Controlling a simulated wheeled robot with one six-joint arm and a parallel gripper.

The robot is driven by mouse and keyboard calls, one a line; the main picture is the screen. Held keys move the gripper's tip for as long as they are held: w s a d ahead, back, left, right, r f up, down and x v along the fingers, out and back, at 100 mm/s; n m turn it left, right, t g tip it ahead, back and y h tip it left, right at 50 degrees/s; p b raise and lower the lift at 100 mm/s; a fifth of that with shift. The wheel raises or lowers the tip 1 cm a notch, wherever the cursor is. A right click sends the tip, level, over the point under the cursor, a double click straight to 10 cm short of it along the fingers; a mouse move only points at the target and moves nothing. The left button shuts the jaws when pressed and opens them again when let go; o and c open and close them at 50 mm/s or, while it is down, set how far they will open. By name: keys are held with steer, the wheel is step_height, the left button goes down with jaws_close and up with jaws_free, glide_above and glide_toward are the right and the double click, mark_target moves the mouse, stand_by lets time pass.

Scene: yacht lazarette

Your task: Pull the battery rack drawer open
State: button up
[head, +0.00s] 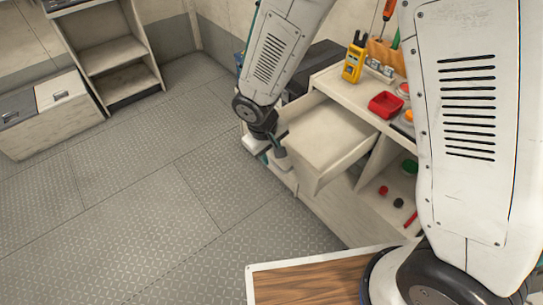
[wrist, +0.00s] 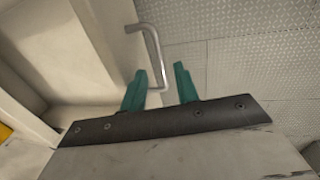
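The pale battery rack drawer (head: 318,165) stands out from the cabinet front in the head view, with a bare, light inside. My gripper (head: 268,150) is at its front face, low and to the left in the head view. In the wrist view, the drawer's grey metal bar handle (wrist: 154,48) runs between the two teal fingers of my gripper (wrist: 162,80). The fingers are apart. The lower end of the handle is partly hidden behind the left finger.
The cabinet top (head: 345,88) holds a yellow meter (head: 354,62) and a red tray (head: 385,105). An open shelf below holds small red, green and dark items. A wood-topped surface (head: 310,282) is at the bottom. The metal floor (head: 130,200) to the left is clear.

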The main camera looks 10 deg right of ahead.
steer(key=r, duration=0.3)
steer(key=a+r, duration=0.1)
steer(key=r, duration=0.1)
steer(key=shift+s+r, duration=0.25)
steer(key=s+d+r+m+y, duration=0.1)
steer(key=s+d+r+m, duration=0.5)
steer(key=s+d+r, duration=1.4)
step_height(320, 180, up, 2)
steer(key=shift+s+d+r+y, duration=0.25)
steer(key=shift+s+d+y, duration=0.15)
steer(key=shift+d, duration=0.1)
